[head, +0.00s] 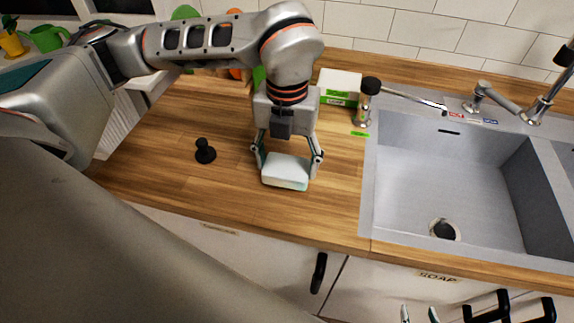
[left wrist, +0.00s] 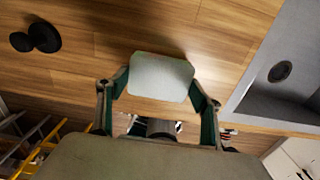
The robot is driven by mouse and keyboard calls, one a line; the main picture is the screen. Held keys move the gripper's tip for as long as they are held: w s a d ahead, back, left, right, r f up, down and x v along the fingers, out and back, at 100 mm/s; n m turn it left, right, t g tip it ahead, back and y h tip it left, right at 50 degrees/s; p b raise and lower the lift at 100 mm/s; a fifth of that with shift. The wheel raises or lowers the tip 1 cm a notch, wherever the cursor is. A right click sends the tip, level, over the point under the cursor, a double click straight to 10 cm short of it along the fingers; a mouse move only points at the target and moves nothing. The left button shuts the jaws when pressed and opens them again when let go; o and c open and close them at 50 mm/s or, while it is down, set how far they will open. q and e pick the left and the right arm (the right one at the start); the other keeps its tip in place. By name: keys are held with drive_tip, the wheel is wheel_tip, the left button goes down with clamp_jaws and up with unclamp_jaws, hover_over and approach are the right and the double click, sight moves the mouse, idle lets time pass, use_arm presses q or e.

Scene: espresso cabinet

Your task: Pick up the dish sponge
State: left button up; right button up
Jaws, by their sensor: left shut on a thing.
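The dish sponge (head: 286,172) is a pale white-green block with rounded corners, seen over the wooden counter left of the sink. My left gripper (head: 287,158) points down and is shut on it, with one finger at each side. In the left wrist view the sponge (left wrist: 161,77) sits between the two fingertips (left wrist: 160,88). I cannot tell whether its underside touches the counter. The fingertips of my right gripper (head: 420,313) show at the bottom edge of the head view, apart and empty, below the counter's front edge.
A white-green box (head: 339,87) and a black-topped item (head: 370,88) stand behind. The grey sink (head: 450,180) is at the right. The counter's front middle is clear.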

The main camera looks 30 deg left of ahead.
sight(287, 166)
use_arm(q)
wheel_tip(287, 166, up, 18)
drive_tip(key=shift+r, duration=0.25)
drive_tip(key=shift+c, duration=0.2)
drive_tip(key=shift+c, duration=1.3)
